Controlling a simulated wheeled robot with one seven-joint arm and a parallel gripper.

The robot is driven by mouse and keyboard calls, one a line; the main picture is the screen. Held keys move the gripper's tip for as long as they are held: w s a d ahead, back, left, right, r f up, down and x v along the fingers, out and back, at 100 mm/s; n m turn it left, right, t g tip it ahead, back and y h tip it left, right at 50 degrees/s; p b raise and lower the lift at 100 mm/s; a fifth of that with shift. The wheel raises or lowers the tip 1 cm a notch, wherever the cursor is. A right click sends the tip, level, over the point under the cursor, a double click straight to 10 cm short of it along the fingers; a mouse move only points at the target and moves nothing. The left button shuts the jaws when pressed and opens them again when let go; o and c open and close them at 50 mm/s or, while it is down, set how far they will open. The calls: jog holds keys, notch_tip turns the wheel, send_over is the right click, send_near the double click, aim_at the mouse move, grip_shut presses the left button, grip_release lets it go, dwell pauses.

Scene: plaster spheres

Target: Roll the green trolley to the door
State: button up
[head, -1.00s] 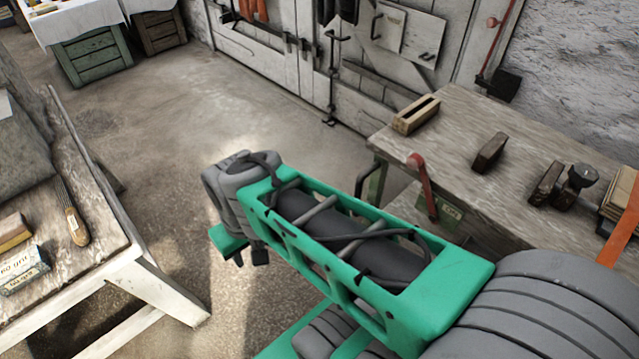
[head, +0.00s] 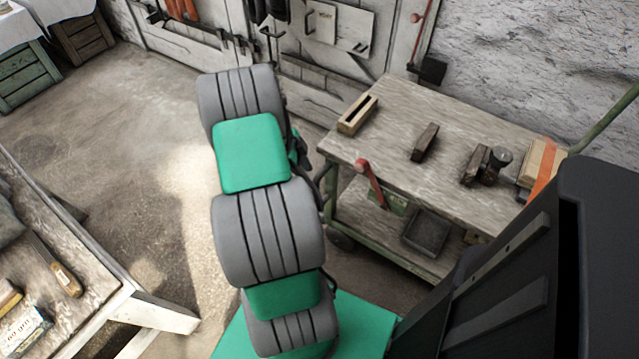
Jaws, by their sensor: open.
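The green trolley (head: 395,140) stands right of centre in the head view. It has a worn wooden top, a green metal frame, a lower shelf and a dark caster (head: 341,238) under its near left corner. A green bar (head: 607,119), apparently its handle, rises at its right end. My arm crosses the middle of the view, left of the trolley. My gripper is not visible; the end of the arm is hidden behind its own links. Pale panelled woodwork, apparently the door (head: 300,92), stands at the back behind the trolley, with tools and hooks on it.
On the trolley lie a wooden block plane (head: 357,114), dark blocks (head: 425,141) and a red-handled clamp (head: 369,182) at its edge. A workbench (head: 100,290) stands at lower left. Crates (head: 25,78) are at the far left. The concrete floor between is clear.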

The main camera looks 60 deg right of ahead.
jog(key=b+x, duration=0.2)
jog(key=x, duration=0.9)
jog(key=shift+w+f, duration=0.1)
jog(key=shift+f, duration=0.2)
jog(key=shift+c, duration=0.4)
grip_shut()
jog(key=shift+a, duration=0.1)
